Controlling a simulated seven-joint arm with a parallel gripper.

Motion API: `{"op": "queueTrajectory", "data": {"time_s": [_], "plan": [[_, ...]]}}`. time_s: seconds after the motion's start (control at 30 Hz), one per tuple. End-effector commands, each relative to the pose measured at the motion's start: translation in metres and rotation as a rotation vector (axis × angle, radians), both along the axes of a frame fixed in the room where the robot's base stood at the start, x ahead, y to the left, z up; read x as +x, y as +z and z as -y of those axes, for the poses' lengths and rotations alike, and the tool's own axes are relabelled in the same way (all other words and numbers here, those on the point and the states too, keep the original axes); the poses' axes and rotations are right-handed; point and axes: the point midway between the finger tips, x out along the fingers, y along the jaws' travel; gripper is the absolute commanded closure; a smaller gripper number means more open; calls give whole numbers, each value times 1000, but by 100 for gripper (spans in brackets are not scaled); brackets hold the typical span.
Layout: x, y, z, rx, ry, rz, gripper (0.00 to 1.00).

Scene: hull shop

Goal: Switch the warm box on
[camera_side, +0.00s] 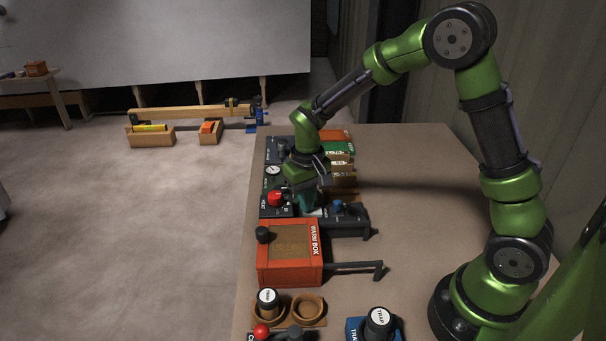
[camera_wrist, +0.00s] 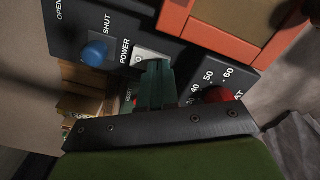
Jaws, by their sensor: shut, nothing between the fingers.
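The warm box (camera_side: 290,250) is an orange-red box with a brown window and a dark knob on top, nearest the camera side of the dark control panels; its orange edge (camera_wrist: 230,40) shows at the top of the wrist view. My gripper (camera_side: 308,203) points down over the dark panel behind the box. In the wrist view its shut, empty green fingers (camera_wrist: 157,68) reach the white switch (camera_wrist: 148,55) beside the word POWER. The fingers hide part of the switch; I cannot tell whether they touch it or how it is set.
A red heat knob (camera_side: 275,198) and a blue knob (camera_side: 337,206) flank my gripper, the blue one marked OPEN and SHUT. A dark handle (camera_side: 355,268) juts from the box's right. The table's right side (camera_side: 410,215) is clear.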

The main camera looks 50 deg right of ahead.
Motion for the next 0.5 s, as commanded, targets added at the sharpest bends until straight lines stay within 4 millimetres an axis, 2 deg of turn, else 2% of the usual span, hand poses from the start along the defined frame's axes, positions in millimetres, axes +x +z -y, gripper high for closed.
{"op": "queueTrajectory", "data": {"time_s": [0.3, 0.5], "plan": [[-1, -3, 0, 0, 0, -2, 100], [0, 11, 0, -1, 0, 1, 100]]}}
